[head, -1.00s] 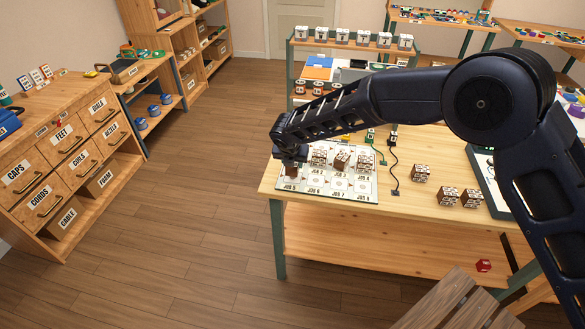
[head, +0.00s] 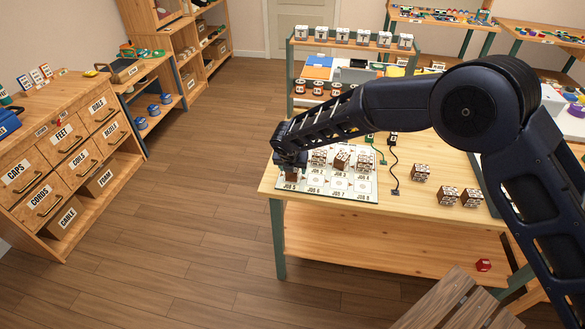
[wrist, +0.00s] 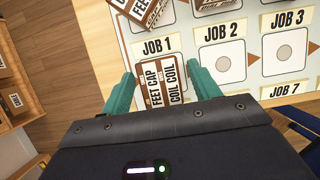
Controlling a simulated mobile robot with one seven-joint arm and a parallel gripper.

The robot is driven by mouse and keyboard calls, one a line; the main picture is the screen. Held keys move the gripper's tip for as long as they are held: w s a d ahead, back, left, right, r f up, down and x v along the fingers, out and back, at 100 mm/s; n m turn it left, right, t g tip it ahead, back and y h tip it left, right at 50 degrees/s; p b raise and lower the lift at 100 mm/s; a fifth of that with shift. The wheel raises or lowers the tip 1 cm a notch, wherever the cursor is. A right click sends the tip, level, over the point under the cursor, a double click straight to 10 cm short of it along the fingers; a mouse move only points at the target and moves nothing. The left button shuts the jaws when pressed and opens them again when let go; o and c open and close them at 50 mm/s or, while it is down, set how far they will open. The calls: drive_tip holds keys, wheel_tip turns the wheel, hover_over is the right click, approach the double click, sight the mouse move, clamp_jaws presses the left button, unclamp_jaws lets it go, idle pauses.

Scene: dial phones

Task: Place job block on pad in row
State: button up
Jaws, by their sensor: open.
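A brown-and-white job block (wrist: 163,85), labelled FEET, CAP, COIL, COIL, stands between the two teal fingers of my open gripper (wrist: 160,78) in the wrist view. The block is just below the printed JOB 1 label. In the head view this block (head: 291,174) shows under my gripper (head: 290,163) at the front left of the white pad board (head: 335,197), beside the JOB 5 label. It appears to sit on that pad; its underside is hidden. Other blocks (head: 342,160) stand in the board's back row. Front pads to the right look empty.
Three more blocks (head: 447,194) stand on the table (head: 410,203) right of the board. A black cable (head: 394,170) lies between them and the board. A red block (head: 483,265) is on the lower shelf. A wooden seat (head: 460,305) is at the front right.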

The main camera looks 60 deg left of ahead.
drive_tip(key=v, duration=1.2)
drive_tip(key=shift+r, duration=0.1)
